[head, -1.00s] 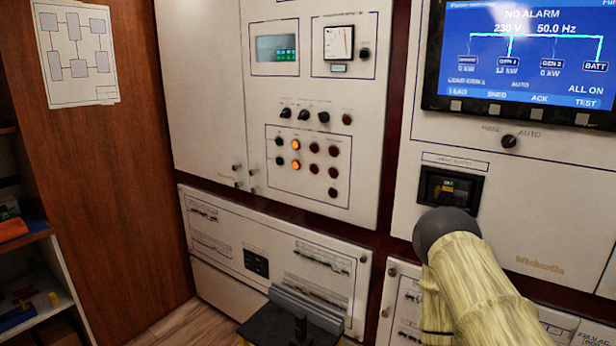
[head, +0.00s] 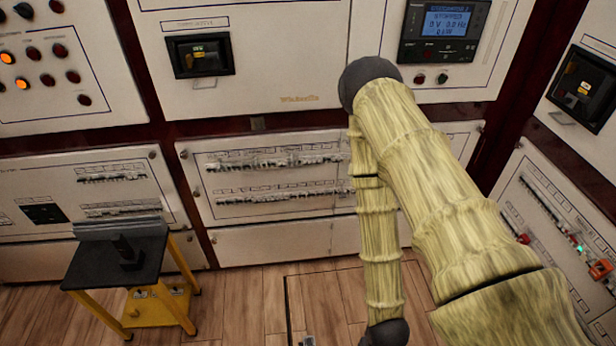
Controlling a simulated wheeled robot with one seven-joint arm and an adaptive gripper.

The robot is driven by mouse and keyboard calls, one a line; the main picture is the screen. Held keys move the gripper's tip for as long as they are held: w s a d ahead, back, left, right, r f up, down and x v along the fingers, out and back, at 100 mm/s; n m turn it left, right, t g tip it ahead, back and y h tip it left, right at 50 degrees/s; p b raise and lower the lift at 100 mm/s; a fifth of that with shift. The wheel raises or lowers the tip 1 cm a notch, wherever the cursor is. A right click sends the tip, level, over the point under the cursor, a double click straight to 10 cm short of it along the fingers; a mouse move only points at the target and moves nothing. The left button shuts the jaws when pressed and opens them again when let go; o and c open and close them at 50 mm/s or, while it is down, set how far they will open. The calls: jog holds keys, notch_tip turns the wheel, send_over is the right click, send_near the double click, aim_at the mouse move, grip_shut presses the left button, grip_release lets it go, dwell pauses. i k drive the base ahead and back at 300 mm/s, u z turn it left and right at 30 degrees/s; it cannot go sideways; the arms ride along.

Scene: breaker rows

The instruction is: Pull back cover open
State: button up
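I cannot tell which part is the cover that the task names. A black-framed breaker window (head: 200,55) is set in the white middle cabinet, and a similar one (head: 585,88) is in the right cabinet. Below the first is a white breaker-row panel (head: 270,180) with two rows of small switches; it sits flush. Another breaker-row panel (head: 90,195) is at the left. My yellowish arm crosses the right half of the head view and hides part of the middle panel. My gripper does not show; the arm's lower dark part runs off the bottom edge.
A black-topped stand with yellow legs (head: 180,310) stands on the wooden floor (head: 235,310) at the left, before the panels. A thin dark outline (head: 287,310) marks the floor in the middle. The right cabinet's breaker panel (head: 560,225) is near my arm.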

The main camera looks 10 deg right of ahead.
aim_at(205, 187)
jog(key=u, duration=2.15)
jog(key=i, duration=1.05)
jog(key=z, duration=2.35)
